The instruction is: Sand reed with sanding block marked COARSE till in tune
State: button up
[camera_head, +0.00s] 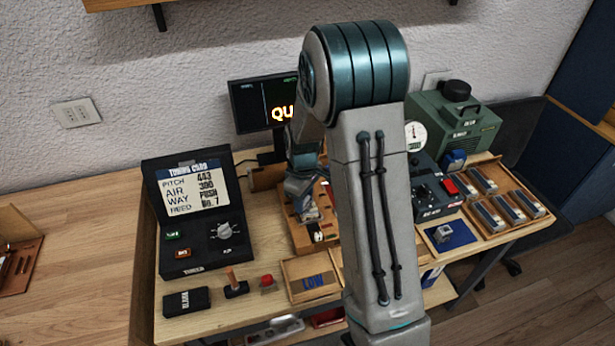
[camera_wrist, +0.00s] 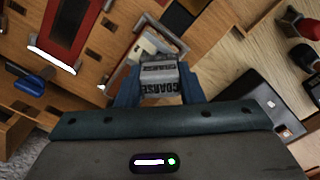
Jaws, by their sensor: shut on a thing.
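My gripper (camera_wrist: 160,76) is shut on a grey sanding block (camera_wrist: 159,84) marked COARSE, which the wrist view shows between the two blue fingers. The block is just in front of a pale piece (camera_wrist: 140,50) within a metal frame on a wooden fixture. I cannot tell whether they touch, or whether the pale piece is the reed. In the head view my gripper (camera_head: 302,187) is over the wooden fixture (camera_head: 303,232), partly hidden by my arm. The tuning card screen (camera_head: 194,190) reads pitch 443, air 300, way push, reed No. 7. A monitor (camera_head: 262,103) shows "QU", the rest hidden.
A tray of several small blocks (camera_head: 505,207) and a green machine (camera_head: 455,125) stand at the right. A tray marked LOW (camera_head: 313,282), a red button (camera_head: 267,281) and a black box (camera_head: 186,302) lie along the front.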

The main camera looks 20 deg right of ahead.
jog(key=shift+a, duration=0.6)
notch_tip(320, 180, up, 2)
jog(key=shift+r+p, duration=0.15)
jog(key=shift+p, duration=0.3)
jog(key=shift+s+d+r+p, duration=0.1)
jog(key=shift+r+p, duration=0.2)
jog(key=shift+r, duration=0.15)
jog(key=shift+r+p, duration=1.5)
jog(key=shift+r, duration=1)
